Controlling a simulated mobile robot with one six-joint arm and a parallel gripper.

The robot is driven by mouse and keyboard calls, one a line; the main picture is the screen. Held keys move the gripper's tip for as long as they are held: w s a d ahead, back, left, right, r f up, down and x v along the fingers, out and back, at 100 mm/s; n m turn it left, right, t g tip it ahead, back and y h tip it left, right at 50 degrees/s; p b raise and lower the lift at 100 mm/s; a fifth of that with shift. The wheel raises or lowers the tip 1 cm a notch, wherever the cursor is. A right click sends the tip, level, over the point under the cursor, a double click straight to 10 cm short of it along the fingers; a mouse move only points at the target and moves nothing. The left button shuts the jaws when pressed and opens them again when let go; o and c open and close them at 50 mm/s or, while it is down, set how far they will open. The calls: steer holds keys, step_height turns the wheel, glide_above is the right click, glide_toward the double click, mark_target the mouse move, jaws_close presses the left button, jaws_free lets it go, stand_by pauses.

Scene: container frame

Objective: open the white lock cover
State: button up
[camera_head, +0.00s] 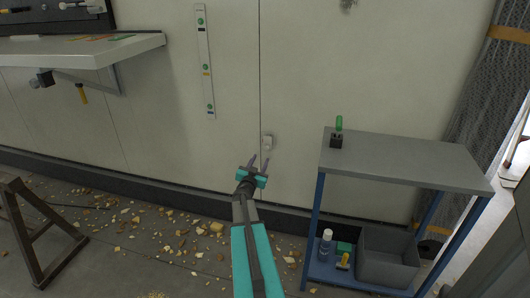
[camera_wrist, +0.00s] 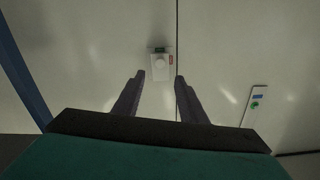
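The white lock cover (camera_head: 267,142) is a small pale box on the pale wall panel, beside a vertical seam. In the wrist view the cover (camera_wrist: 160,68) shows ahead, between and beyond my fingertips, with a round raised part, a dark piece at its top edge and a small reddish mark on its right side. My gripper (camera_head: 259,162) is just below the cover in the head view. Its two fingers (camera_wrist: 157,82) are spread apart with nothing between them and appear short of the cover. Whether the cover is fully closed is too small to tell.
A white shelf (camera_head: 80,50) juts out upper left. A trestle (camera_head: 38,230) stands lower left. Debris (camera_head: 180,235) litters the floor.

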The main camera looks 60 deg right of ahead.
mark_target(266, 148)
steer(key=shift+b+x, duration=0.45)
steer(key=shift+x, duration=4.35)
jaws_close()
